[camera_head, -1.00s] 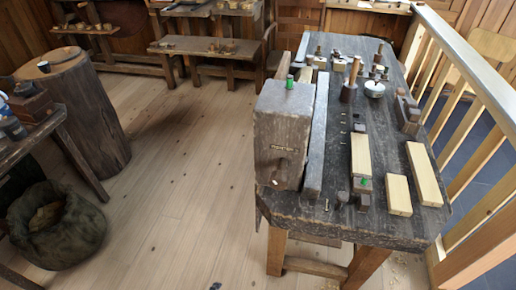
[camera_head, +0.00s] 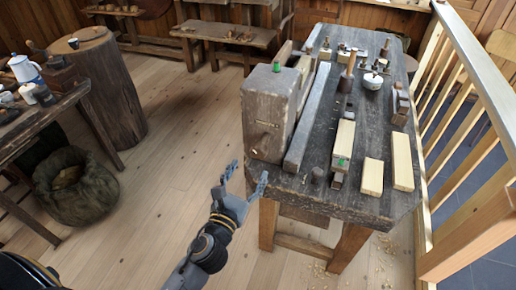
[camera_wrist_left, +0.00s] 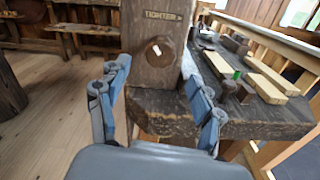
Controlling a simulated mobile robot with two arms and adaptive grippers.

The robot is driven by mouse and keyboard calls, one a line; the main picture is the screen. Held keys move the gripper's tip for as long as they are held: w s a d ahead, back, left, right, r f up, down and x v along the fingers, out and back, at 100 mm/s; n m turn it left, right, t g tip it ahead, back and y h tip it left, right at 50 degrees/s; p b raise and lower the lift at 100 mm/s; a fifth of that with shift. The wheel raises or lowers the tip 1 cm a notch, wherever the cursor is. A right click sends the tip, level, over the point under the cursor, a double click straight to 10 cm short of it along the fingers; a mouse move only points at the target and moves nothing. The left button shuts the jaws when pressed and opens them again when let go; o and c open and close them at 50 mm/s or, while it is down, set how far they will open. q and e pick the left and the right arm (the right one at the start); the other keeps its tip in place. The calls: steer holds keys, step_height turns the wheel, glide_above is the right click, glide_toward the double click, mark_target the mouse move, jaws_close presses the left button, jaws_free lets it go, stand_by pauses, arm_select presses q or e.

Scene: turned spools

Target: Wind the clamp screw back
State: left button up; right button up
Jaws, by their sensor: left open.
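The clamp screw (camera_wrist_left: 158,51) is a round wooden knob with a pale mark on the front face of a big upright wooden block (camera_head: 266,112) at the near left end of the workbench. It also shows in the head view (camera_head: 264,141). Above it the word "TIGHTER" with an arrow pointing right is cut into the block. My left gripper (camera_head: 246,178) is open and empty, in front of and below the block, apart from the screw. In the left wrist view the screw lies beyond and between its two fingers (camera_wrist_left: 160,90). My right gripper is not seen.
The workbench (camera_head: 310,183) holds pale wood pieces (camera_head: 373,177), a mallet-like tool (camera_head: 347,72) and a white pot (camera_head: 372,81). A railing (camera_head: 478,100) runs along its right. A tree stump (camera_head: 100,95) and sack (camera_head: 76,187) stand left. The floor between is clear.

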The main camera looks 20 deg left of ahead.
mark_target(257, 155)
arm_select(q)
steer(key=w+p, duration=0.1)
steer(key=w, duration=0.7)
steer(key=shift+w+d, duration=0.1)
steer(key=shift+d, duration=0.05)
steer(key=shift+c, duration=0.2)
steer(key=c, duration=1.1)
